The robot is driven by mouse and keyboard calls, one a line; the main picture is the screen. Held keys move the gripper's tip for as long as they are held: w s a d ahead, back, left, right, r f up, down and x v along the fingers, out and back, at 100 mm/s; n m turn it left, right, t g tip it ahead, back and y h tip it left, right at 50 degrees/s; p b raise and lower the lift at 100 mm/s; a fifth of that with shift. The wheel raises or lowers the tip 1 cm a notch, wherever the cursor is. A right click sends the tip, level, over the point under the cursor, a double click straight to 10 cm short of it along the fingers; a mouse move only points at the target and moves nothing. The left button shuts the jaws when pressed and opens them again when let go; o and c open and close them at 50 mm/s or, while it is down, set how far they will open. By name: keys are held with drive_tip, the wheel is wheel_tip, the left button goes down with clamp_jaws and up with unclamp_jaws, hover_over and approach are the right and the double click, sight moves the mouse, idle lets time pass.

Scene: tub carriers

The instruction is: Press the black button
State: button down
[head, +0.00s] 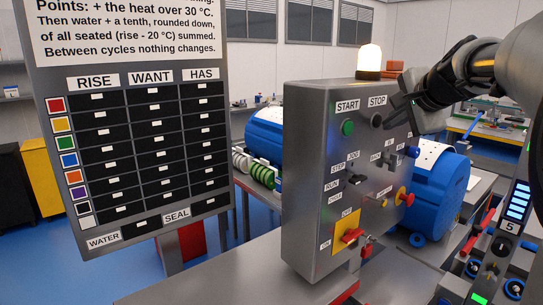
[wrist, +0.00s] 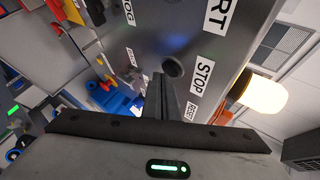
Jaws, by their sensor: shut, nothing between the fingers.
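The grey control box (head: 310,190) stands on the bench, with START and STOP labels on its face. The black button (head: 377,120) is a round knob under the STOP label, right of the green button (head: 347,128). In the wrist view the black button (wrist: 173,67) shows beside the STOP label, just beyond my fingertips. My gripper (head: 391,101) is shut and empty, close in front of the panel at the upper right of the black button. The shut fingers also show in the wrist view (wrist: 158,80). A gap or contact with the panel cannot be told.
A lit lamp (head: 369,62) stands on top of the box. Lower on the panel are several switches, a red knob on yellow (head: 404,197) and a red rotary handle (head: 352,235). A board with a table (head: 130,150) stands at left.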

drive_tip(key=shift+w+a, duration=0.25)
drive_tip(key=shift+w, duration=0.1)
idle(0.4)
drive_tip(key=shift+s+d, duration=0.2)
drive_tip(key=shift+s, duration=0.15)
idle(0.3)
drive_tip(key=s+d+b, duration=0.2)
drive_tip(key=s+d, duration=0.1)
drive_tip(key=s, duration=0.1)
drive_tip(key=shift+s+d, duration=0.4)
idle(0.5)
